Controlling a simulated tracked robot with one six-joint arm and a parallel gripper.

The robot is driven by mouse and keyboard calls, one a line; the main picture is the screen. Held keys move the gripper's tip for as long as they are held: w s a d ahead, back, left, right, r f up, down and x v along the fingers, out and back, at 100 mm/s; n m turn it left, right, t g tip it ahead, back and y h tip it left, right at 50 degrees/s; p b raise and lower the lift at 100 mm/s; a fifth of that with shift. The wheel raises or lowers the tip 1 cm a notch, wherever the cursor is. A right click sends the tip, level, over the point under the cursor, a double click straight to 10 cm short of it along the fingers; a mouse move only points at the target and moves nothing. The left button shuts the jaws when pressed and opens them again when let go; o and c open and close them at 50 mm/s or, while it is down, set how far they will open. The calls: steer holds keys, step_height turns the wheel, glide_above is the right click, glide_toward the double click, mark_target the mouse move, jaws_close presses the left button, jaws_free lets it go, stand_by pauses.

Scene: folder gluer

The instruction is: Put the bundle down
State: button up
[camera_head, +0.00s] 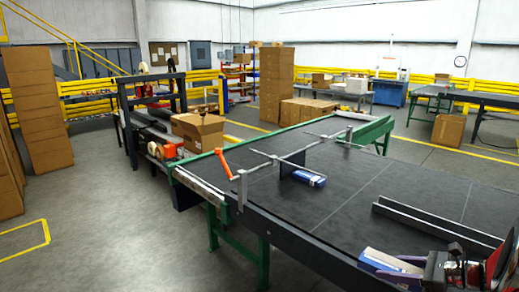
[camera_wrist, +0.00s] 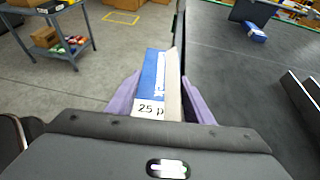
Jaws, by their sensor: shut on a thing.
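The bundle (camera_wrist: 153,80) is a flat blue and white stack with a "25 p" label and a tan side. My gripper (camera_wrist: 150,100), with two purple fingers, is shut on it in the wrist view. In the head view the bundle (camera_head: 378,258) shows at the bottom right, over the near edge of the dark table. My gripper (camera_head: 415,265) is partly hidden there by my own arm. I cannot tell whether the bundle touches the table top (camera_head: 345,215).
Another blue and white bundle (camera_head: 311,178) lies mid-table by a dark upright plate (camera_head: 293,165) under a metal bar. A long dark rail (camera_head: 435,228) lies right of my gripper. The table middle is clear.

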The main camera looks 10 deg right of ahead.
steer(key=w+a+f, duration=0.1)
steer(key=a+f, duration=0.3)
steer(key=a, duration=0.5)
steer(key=w+a+f+n+g+y, duration=0.1)
steer(key=a+f, duration=0.4)
steer(key=a, duration=0.5)
steer(key=w+a+f+n, duration=0.1)
steer(key=a+f, duration=0.3)
steer(key=a, duration=0.6)
steer(key=shift+f+g+y, duration=0.3)
steer(key=shift+f, duration=0.05)
step_height(320, 180, down, 6)
steer(key=s+m+t+h, duration=0.1)
steer(key=m+t+h, duration=0.2)
steer(key=m+h, duration=0.1)
steer(key=shift+s+m+t, duration=0.3)
steer(key=shift+m+t, duration=0.1)
steer(key=shift+m, duration=0.1)
steer(key=shift+r, duration=0.1)
